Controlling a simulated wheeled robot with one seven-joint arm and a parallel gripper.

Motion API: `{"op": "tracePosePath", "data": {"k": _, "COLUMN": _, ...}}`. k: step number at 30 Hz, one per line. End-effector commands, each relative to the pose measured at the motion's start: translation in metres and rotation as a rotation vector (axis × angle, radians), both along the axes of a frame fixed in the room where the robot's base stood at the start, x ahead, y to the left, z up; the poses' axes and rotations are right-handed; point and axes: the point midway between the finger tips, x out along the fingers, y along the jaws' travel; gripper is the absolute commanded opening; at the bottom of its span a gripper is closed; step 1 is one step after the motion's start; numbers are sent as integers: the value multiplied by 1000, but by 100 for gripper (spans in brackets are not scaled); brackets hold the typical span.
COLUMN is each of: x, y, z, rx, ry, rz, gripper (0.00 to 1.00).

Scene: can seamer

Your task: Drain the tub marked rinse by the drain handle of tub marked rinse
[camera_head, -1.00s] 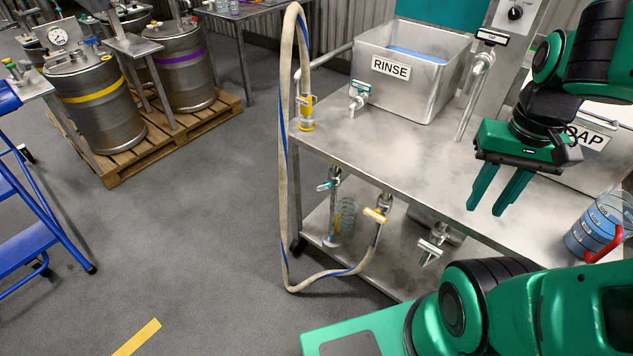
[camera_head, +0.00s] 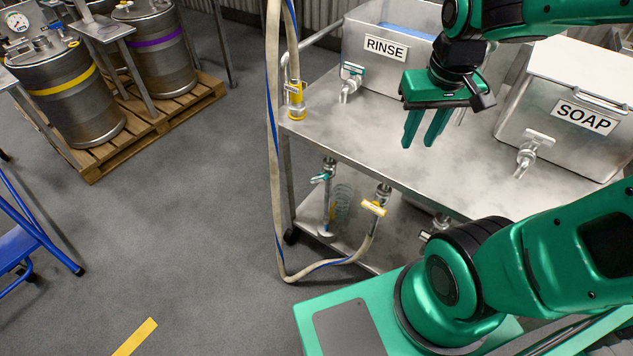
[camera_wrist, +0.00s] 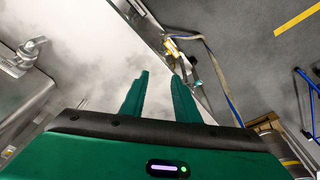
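The steel tub marked RINSE (camera_head: 376,66) stands at the back of the steel table and holds blue liquid. A tap with a pale and teal handle (camera_head: 353,69) sticks out of its front left. Below the tabletop hang a teal-handled valve (camera_head: 321,178), a yellow-handled valve (camera_head: 373,208) with a hose, and a partly hidden valve (camera_head: 437,226). I cannot tell which of these drains the rinse tub. My gripper (camera_head: 420,143) is open and empty, fingers down above the table, to the right of the rinse tap. Its fingers also show in the wrist view (camera_wrist: 160,76).
The SOAP tub (camera_head: 570,90) with its own tap (camera_head: 527,155) stands on the right. A pale hose (camera_head: 274,150) loops past the table's left edge. The lower shelf (camera_head: 308,214) holds a clear coiled item. The floor on the left (camera_head: 190,230) is mostly clear.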

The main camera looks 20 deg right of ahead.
Motion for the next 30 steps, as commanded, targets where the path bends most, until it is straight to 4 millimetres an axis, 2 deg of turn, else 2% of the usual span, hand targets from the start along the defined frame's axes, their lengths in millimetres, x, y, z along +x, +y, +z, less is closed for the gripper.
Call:
{"op": "tracePosePath", "data": {"k": 1, "x": 27, "y": 24, "z": -5, "rx": -13, "ry": -22, "rz": 101, "gripper": 29}}
{"op": "tracePosePath", "data": {"k": 3, "x": 57, "y": 53, "z": -14, "rx": -28, "ry": -42, "rz": 213, "gripper": 29}}
{"op": "tracePosePath", "data": {"k": 6, "x": 83, "y": 81, "z": -32, "rx": -53, "ry": -22, "rz": 314, "gripper": 29}}
{"op": "tracePosePath", "data": {"k": 9, "x": 97, "y": 98, "z": -55, "rx": -87, "ry": 31, "rz": 386, "gripper": 29}}
{"op": "tracePosePath", "data": {"k": 19, "x": 116, "y": 131, "z": -137, "rx": -275, "ry": 256, "rz": 558, "gripper": 29}}
{"op": "tracePosePath", "data": {"k": 30, "x": 120, "y": 158, "z": -221, "rx": -601, "ry": 457, "rz": 753, "gripper": 29}}
